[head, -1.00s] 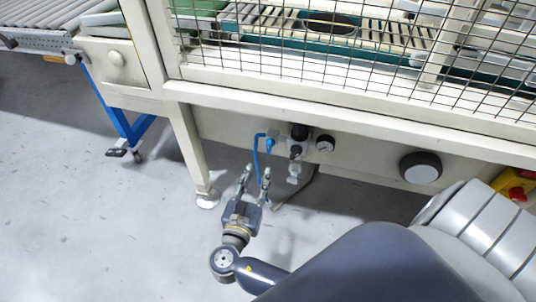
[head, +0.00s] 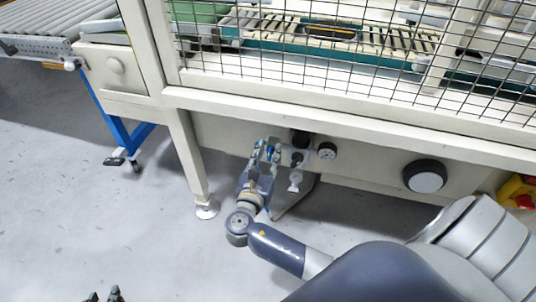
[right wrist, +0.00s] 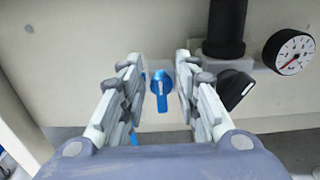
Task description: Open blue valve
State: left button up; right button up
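The blue valve (right wrist: 160,90) is a small round knob with a handle pointing down in the right wrist view. It sits on the machine's lower panel. My right gripper (right wrist: 159,66) is open, with one finger on each side of the valve and gaps to it. In the head view, my right gripper (head: 266,151) is at the panel and largely hides the valve. The tips of my left gripper (head: 104,295) show at the bottom edge, spread apart with nothing between them.
Right of the valve are a black knob (right wrist: 235,88), a black cylinder (right wrist: 226,28) and a pressure gauge (right wrist: 289,52). A machine leg (head: 190,160) stands to the left. The floor in front is clear.

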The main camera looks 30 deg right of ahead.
grip_shut()
